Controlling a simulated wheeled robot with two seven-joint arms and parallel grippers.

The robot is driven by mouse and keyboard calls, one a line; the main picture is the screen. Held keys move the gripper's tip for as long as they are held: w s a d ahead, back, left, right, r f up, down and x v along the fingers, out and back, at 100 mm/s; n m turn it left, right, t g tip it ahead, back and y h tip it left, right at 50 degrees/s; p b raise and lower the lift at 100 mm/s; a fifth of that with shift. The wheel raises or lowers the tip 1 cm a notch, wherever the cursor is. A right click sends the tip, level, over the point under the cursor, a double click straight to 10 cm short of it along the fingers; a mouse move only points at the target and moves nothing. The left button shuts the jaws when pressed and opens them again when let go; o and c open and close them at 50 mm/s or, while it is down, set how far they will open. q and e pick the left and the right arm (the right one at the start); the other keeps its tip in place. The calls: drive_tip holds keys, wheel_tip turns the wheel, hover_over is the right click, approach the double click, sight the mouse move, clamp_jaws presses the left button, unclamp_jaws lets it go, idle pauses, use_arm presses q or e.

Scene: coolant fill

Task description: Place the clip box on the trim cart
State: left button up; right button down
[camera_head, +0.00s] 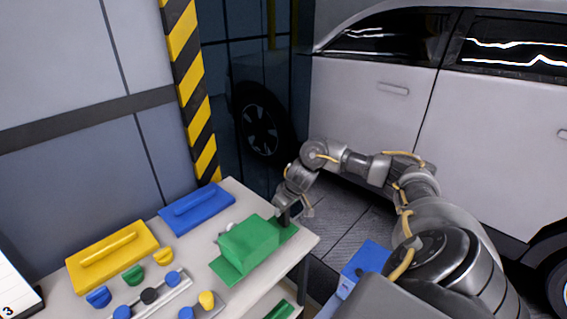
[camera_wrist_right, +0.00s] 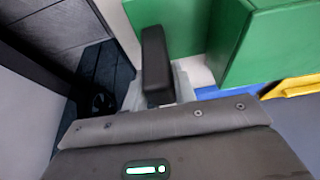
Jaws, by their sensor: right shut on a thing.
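The green clip box (camera_head: 248,242), a block with a flat flange around its foot, is over the right part of the white-topped trim cart (camera_head: 228,186). I cannot tell whether it rests on the top or hangs just above it. My right gripper (camera_head: 287,215) is at the box's far right edge and shut on it. In the right wrist view, one dark finger (camera_wrist_right: 156,65) stands against the green box (camera_wrist_right: 283,40); the other finger is hidden. My left gripper is out of view.
A yellow piece (camera_head: 112,256) and a blue piece (camera_head: 196,208) with handles lie on the cart, beside several coloured knobs. A striped post (camera_head: 190,90) stands behind. A white car (camera_head: 400,115) is at the right. A blue object (camera_head: 366,258) is below my right arm.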

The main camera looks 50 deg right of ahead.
wheel_tip(320, 180, down, 3)
drive_tip(key=shift+r, duration=0.1)
drive_tip(key=c, duration=1.1)
unclamp_jaws()
drive_tip(key=shift+s+r, duration=0.1)
drive_tip(key=v, duration=1.2)
